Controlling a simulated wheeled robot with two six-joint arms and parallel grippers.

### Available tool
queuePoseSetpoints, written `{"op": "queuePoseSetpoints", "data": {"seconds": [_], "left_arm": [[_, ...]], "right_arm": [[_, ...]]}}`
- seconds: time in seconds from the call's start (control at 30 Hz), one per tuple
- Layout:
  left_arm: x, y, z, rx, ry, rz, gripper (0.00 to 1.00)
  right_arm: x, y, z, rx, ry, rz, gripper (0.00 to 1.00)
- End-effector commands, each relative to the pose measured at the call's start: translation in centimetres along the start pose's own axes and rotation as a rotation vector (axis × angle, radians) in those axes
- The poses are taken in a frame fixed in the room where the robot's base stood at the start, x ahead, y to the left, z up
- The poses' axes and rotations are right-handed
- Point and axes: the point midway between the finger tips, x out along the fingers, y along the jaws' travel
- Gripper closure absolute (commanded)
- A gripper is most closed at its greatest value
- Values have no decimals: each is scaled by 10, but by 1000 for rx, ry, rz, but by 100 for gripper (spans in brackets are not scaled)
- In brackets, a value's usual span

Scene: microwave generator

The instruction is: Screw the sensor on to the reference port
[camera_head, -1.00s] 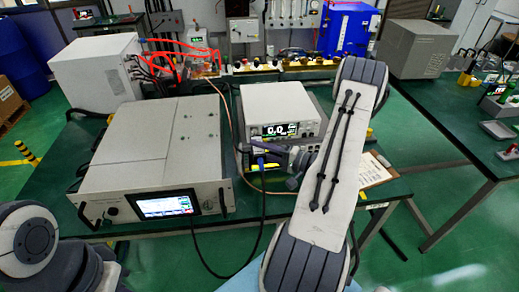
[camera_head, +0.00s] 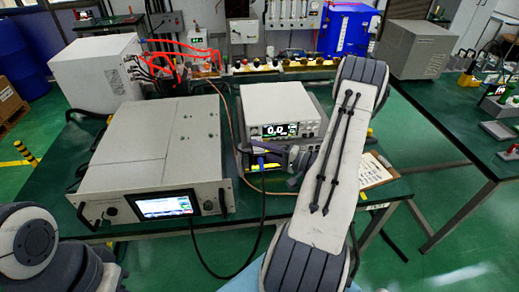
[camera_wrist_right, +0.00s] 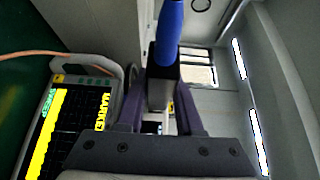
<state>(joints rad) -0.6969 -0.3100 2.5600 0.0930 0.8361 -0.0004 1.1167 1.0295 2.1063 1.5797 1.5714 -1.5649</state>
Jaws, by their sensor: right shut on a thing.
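My right gripper (camera_head: 262,151) reaches in from the right, in front of the stacked instruments. In the right wrist view its fingers (camera_wrist_right: 162,105) are shut on the sensor (camera_wrist_right: 163,82), a dark block with a thick blue cable end. The blue part (camera_head: 260,162) also shows in the head view, with a dark cable hanging below. The sensor's front end is hidden. I cannot pick out the reference port, so I cannot tell whether the sensor touches it. My left arm shows at lower left, but its gripper is out of view.
A white meter (camera_head: 280,105) reading 0.0 stands on another instrument. A yellow-marked screen (camera_wrist_right: 68,125) is close to my right gripper. A large grey unit (camera_head: 150,145) stands to the left. A clipboard (camera_head: 374,172) lies to the right. An orange cable (camera_wrist_right: 40,55) runs nearby.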

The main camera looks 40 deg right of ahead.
Motion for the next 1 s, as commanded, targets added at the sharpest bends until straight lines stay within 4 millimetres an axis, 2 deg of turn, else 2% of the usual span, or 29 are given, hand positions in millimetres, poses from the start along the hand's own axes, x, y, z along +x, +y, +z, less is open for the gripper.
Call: {"op": "queuePoseSetpoints", "data": {"seconds": [0.47,0.5,0.57,0.87,1.0], "left_arm": [[4,0,0,0,0,0,100],[3,0,0,0,0,0,100],[3,0,0,0,0,0,100],[4,0,0,0,0,0,100],[9,-1,0,0,0,0,100]], "right_arm": [[5,0,-9,-3,0,-1,100],[5,0,-8,-2,0,-1,50],[5,0,-8,-2,0,-1,30],[4,1,-8,0,0,1,30],[-6,2,-9,-1,3,1,30]]}}
